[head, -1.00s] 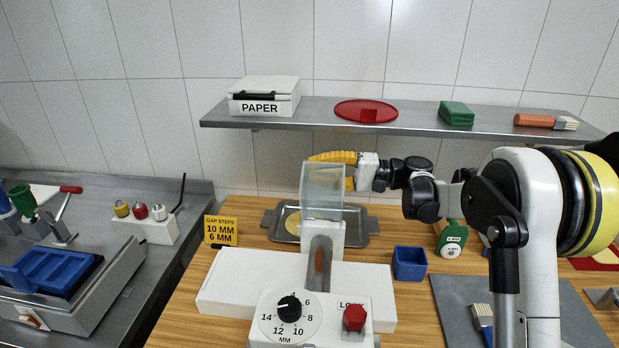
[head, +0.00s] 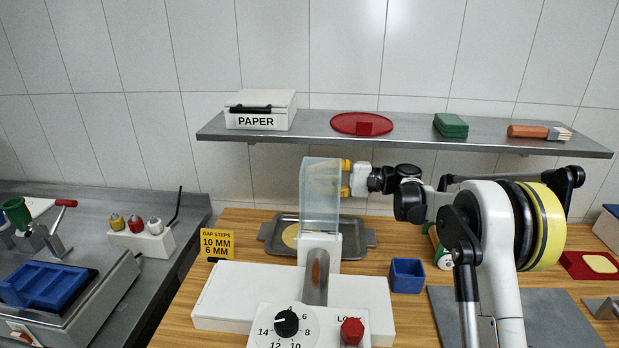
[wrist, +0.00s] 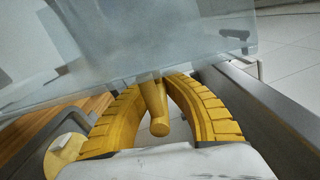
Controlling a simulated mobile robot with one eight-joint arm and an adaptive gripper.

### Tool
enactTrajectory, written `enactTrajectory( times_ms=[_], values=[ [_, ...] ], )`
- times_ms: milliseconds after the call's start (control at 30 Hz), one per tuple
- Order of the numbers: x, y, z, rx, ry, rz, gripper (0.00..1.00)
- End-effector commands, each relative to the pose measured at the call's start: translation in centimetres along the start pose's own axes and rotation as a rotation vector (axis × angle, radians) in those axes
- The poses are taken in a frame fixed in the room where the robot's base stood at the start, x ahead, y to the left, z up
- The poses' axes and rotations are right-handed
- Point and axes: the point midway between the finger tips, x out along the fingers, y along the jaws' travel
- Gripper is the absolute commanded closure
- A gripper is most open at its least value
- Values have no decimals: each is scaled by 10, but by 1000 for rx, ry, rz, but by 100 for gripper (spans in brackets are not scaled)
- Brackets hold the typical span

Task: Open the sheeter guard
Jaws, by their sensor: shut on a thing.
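The sheeter (head: 235,297) is a white machine with a dial and a red lock knob in front. Its guard (head: 320,195) is a clear, bluish box-like cover standing up above the steel roller part. My gripper (head: 346,178) is at the guard's right and partly behind it. In the wrist view, my yellow fingers (wrist: 158,92) close around a yellow handle bar (wrist: 155,105) just under the guard panel (wrist: 140,45). The fingertips are partly hidden by the panel.
A steel tray (head: 359,236) lies behind the sheeter. A blue cup (head: 408,275) stands to its right. A wall shelf (head: 400,130) with a paper box (head: 261,109) and other items runs above and behind the guard and my gripper.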

Motion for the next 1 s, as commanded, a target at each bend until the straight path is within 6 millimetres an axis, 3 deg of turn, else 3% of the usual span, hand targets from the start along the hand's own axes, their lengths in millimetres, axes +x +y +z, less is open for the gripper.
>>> enactTrajectory(
  times_ms=[200, 233, 300, 667, 767, 1000],
  values=[
    [0, -1, 0, -1, 2, -2, 100],
    [0, -1, 0, -1, 2, -2, 82],
    [0, -1, 0, -1, 2, -2, 64],
    [-4, 0, 0, 0, 2, -1, 64],
    [-18, 0, -1, 0, 4, -1, 64],
    [-70, 0, -1, -1, 4, -2, 64]
  ],
)
